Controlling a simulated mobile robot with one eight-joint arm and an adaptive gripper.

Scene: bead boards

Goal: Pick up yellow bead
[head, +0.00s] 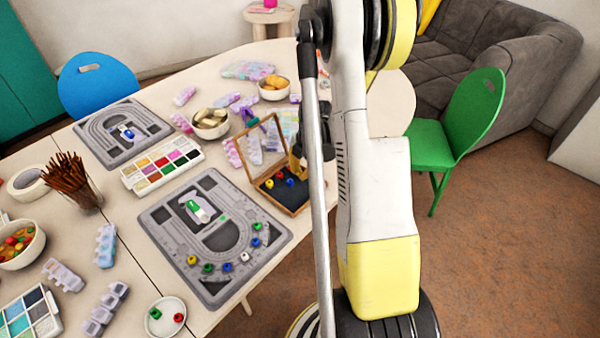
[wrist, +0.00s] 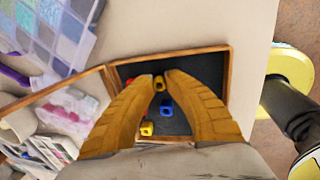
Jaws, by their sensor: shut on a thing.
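My gripper (wrist: 160,82) is shut on a yellow bead (wrist: 159,85), held between its fingertips over the dark interior of a wooden box (wrist: 228,75). Whether the bead still touches the box floor I cannot tell. A second yellow bead (wrist: 147,128) lies in the box, nearer the wrist, with a blue bead (wrist: 166,107) beside it. A red bead shows at the left fingertip (wrist: 131,82). In the head view the open box (head: 297,209) holds red, blue and yellow beads; my arm hides most of my gripper (head: 298,166).
The box's open framed lid (head: 250,128) stands up on the left. A grey bead board (head: 160,218) with several coloured beads lies in front of the box. Bowls (head: 211,133), a paint palette (head: 160,187) and purple organisers crowd the table. The table edge is close to the box.

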